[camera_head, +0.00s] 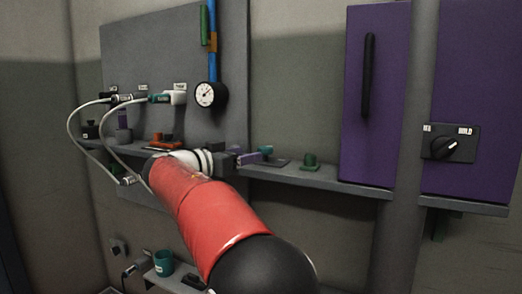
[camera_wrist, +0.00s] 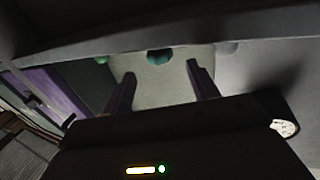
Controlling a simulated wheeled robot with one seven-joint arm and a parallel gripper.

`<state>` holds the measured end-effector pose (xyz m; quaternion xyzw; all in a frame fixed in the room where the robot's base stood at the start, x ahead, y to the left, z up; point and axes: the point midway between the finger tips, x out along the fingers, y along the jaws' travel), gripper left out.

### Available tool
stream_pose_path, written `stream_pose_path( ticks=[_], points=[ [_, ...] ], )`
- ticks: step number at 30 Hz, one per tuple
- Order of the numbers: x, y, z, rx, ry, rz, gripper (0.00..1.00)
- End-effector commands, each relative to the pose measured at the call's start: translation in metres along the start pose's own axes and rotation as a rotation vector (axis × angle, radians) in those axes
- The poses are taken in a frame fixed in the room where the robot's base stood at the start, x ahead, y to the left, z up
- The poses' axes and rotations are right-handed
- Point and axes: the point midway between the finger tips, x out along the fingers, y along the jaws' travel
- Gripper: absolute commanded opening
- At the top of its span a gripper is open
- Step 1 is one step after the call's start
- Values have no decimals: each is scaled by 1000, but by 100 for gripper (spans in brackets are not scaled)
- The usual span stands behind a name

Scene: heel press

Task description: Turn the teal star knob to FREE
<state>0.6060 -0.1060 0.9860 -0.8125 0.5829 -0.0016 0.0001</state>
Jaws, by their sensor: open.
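The teal star knob (camera_head: 265,150) sits on the grey shelf just past my gripper (camera_head: 246,155), partly hidden in the head view. In the wrist view a teal rounded knob (camera_wrist: 159,56) shows ahead, between the two fingertips of my gripper (camera_wrist: 161,69), partly cut off by a grey edge above it. The fingers are open, with nothing between them, and appear apart from the knob. I cannot read a FREE label or the knob's setting.
A green knob (camera_head: 310,162) stands to the right on the shelf (camera_head: 340,185); it also shows in the wrist view (camera_wrist: 101,59). A purple cabinet (camera_head: 388,100) with a black handle is farther right, then a black dial (camera_head: 445,148). A gauge (camera_head: 206,94) and cabled connectors are left.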

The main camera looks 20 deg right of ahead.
Motion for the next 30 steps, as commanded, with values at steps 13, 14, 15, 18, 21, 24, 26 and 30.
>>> stream_pose_path(
  ticks=[13,14,15,18,21,24,26,30],
  points=[
    [62,0,0,-3,-2,1,59],
    [63,1,0,-3,-2,1,59],
    [64,1,0,-2,-2,0,59],
    [65,1,0,-2,-2,0,59],
    [65,1,0,-2,-2,0,59],
    [65,1,0,-2,-2,0,52],
    [65,1,0,-2,-2,0,44],
    [65,1,0,-2,-2,0,26]
  ],
)
